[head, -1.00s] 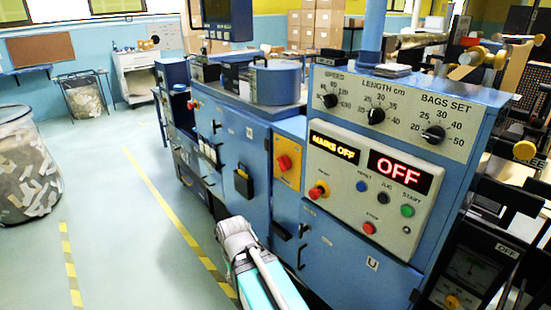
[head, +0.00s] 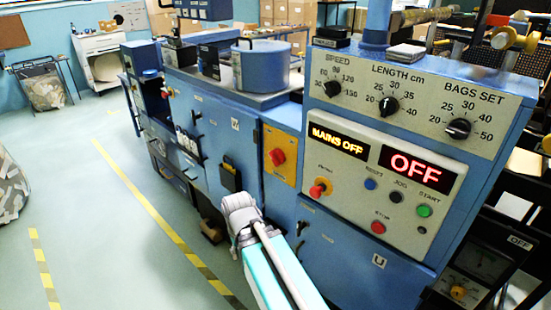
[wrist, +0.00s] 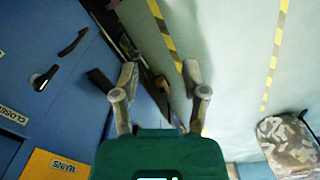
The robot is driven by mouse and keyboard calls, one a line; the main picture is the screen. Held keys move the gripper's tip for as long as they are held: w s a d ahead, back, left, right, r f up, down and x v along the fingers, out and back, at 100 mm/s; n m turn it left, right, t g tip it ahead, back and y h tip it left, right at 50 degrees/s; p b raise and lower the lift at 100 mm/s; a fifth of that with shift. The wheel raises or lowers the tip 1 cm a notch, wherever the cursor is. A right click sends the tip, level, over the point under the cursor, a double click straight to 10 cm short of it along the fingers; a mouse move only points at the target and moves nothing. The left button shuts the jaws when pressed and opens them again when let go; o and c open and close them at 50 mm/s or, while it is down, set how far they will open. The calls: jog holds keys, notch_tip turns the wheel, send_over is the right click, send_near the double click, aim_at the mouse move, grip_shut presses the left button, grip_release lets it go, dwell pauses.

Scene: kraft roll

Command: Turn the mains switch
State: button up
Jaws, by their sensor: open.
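The mains switch is a red knob (head: 277,157) on a yellow plate (head: 281,152), on the front of the blue machine. In the wrist view, part of a yellow plate lettered MAINS (wrist: 52,166) shows at the bottom left corner; the knob is not visible there. The amber display (head: 340,142) reads MAINS OFF and the red display (head: 415,168) reads OFF. My gripper (wrist: 160,76) is open and empty, its fingers wide apart, over floor and the machine's lower edge, away from the plate. In the head view my arm reaches up below the switch; the fingers cannot be made out.
A control panel (head: 374,215) with a red-and-yellow knob (head: 319,190) and several buttons sits right of the switch. Black door handles (wrist: 72,42) stick out from the machine front. The floor left of the machine is open, with yellow-black tape (head: 157,215).

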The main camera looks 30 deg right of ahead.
jog(key=shift+s+a, duration=0.1)
jog(key=shift+o, duration=1.2)
jog(key=o, duration=0.4)
jog(key=shift+w+d+f, duration=0.1)
jog(key=shift+w+d, duration=0.1)
jog(key=shift+w, duration=0.1)
jog(key=shift+c, duration=0.2)
jog(key=n+t+h+b, duration=0.6)
jog(key=n+h+b, duration=0.2)
jog(key=n+h, duration=0.7)
send_near(273, 160)
jog(key=s+a+f+m+h, duration=0.1)
jog(key=a+f+m+h, duration=0.1)
jog(key=a, duration=0.1)
jog(key=shift+d+r, duration=0.15)
jog(key=shift+r, duration=0.2)
jog(key=shift+d, duration=0.1)
jog(key=x, duration=1.3)
jog(key=shift+w+d, duration=0.25)
